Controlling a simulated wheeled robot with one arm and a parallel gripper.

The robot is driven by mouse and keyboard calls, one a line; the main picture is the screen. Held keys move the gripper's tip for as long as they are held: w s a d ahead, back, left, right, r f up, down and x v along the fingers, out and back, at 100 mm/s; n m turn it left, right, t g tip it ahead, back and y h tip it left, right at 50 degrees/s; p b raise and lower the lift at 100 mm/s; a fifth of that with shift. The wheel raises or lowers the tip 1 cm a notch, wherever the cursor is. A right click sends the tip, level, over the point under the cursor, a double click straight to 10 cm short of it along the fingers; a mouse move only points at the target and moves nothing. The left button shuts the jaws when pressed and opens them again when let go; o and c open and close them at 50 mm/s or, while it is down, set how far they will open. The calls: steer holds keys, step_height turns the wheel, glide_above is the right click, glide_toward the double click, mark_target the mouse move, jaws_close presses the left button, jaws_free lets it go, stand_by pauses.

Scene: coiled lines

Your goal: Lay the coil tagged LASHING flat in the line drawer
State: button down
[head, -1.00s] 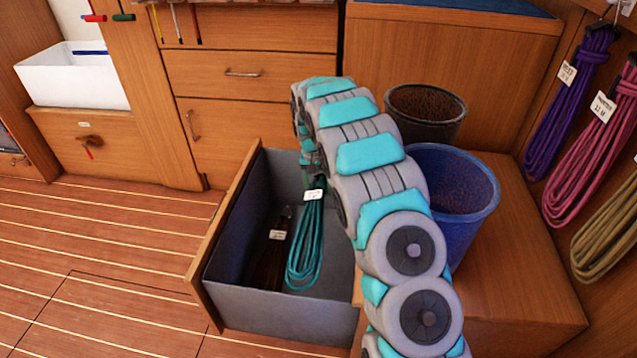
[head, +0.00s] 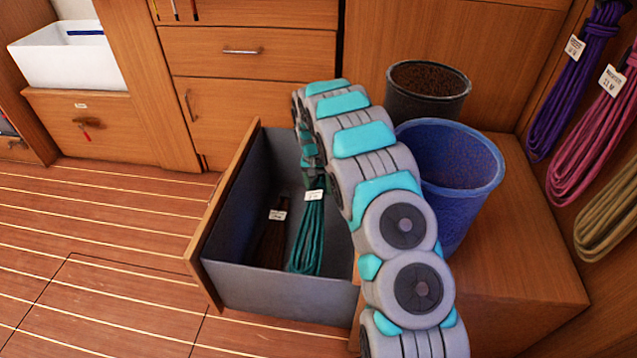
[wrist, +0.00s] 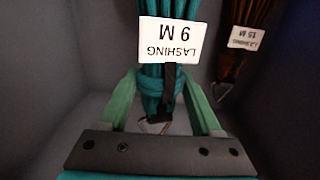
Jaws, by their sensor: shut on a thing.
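The teal coil (head: 308,236) hangs from my gripper (head: 313,180) within the outline of the open grey drawer (head: 275,293). In the wrist view its white tag (wrist: 168,42) reads LASHING 9 M, upside down. There my gripper (wrist: 161,84) has its two green fingers on either side of the bound top of the teal coil (wrist: 160,88), shut on it. A dark band and a metal clip show at the binding. I cannot tell whether the coil's lower end touches the drawer floor.
A brown coil (head: 270,243) with a white tag lies in the drawer, left of the teal one. A blue bucket (head: 455,180) and a dark bucket (head: 428,90) stand right of my arm. Purple (head: 570,85) and pink (head: 600,140) coils hang at the right. A white bin (head: 68,55) stands far left.

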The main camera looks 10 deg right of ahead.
steer(key=shift+f+b, duration=1.05)
steer(key=shift+f, duration=3.75)
jaws_free()
steer(key=r, duration=0.7)
steer(key=shift+w+a+r, duration=0.15)
steer(key=shift+a+r, duration=0.15)
steer(key=shift+r, duration=0.1)
steer(key=shift+a, duration=0.1)
